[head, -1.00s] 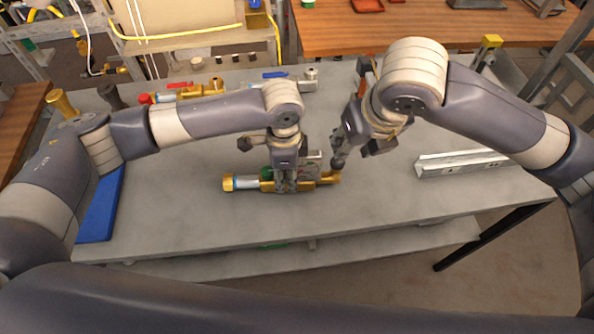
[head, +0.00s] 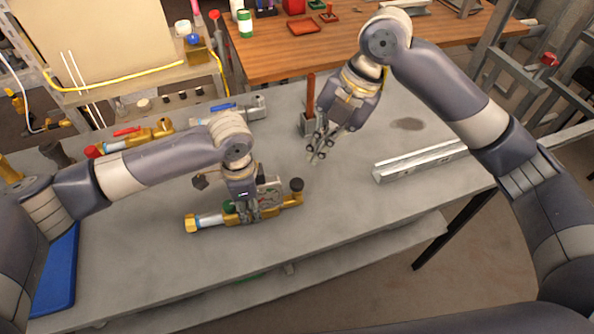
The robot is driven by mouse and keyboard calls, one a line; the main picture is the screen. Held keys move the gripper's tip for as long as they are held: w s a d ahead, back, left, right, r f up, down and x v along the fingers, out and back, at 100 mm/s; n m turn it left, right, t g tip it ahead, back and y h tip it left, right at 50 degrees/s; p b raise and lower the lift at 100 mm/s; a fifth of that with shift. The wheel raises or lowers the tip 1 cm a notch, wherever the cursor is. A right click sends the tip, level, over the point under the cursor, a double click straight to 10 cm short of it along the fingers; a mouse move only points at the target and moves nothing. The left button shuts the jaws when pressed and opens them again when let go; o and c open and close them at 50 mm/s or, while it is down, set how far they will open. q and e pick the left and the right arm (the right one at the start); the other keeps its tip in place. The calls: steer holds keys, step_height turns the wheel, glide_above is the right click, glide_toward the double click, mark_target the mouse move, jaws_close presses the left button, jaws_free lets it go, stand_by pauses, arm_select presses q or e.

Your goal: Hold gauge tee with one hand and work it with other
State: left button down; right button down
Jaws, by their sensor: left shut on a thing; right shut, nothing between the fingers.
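The gauge tee (head: 210,220) lies on the grey bench. It has a brass hex end on the left, a silver section, a brass body and a dark knob (head: 296,185) at its right end. My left gripper (head: 247,214) is shut on the middle of the tee from above and hides part of its body. My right gripper (head: 316,158) is shut and empty, above the bench. It is apart from the tee, up and to the right of the dark knob.
A brass valve with a red handle (head: 127,132) and a fitting with a blue handle (head: 222,107) lie at the bench's back. A hammer-like tool (head: 310,100) stands behind my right gripper. A metal rail (head: 420,163) lies at right, a blue mat (head: 52,277) at left.

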steer(key=w+d+r+m+y, duration=0.1)
steer(key=m, duration=0.2)
steer(key=d+r+m+g+y, duration=0.1)
steer(key=m+y, duration=0.1)
steer(key=m, duration=0.1)
steer(key=w+d+m+g+y, duration=0.1)
steer(key=m, duration=0.2)
steer(key=shift+w+d+r, duration=0.3)
steer(key=shift+w+r, duration=0.05)
steer(key=shift+r, duration=0.05)
glide_above(301, 182)
step_height(301, 182, down, 7)
steer(key=shift+f, duration=0.1)
step_height(301, 182, down, 2)
steer(key=shift+f, duration=0.95)
steer(key=shift+f, duration=0.1)
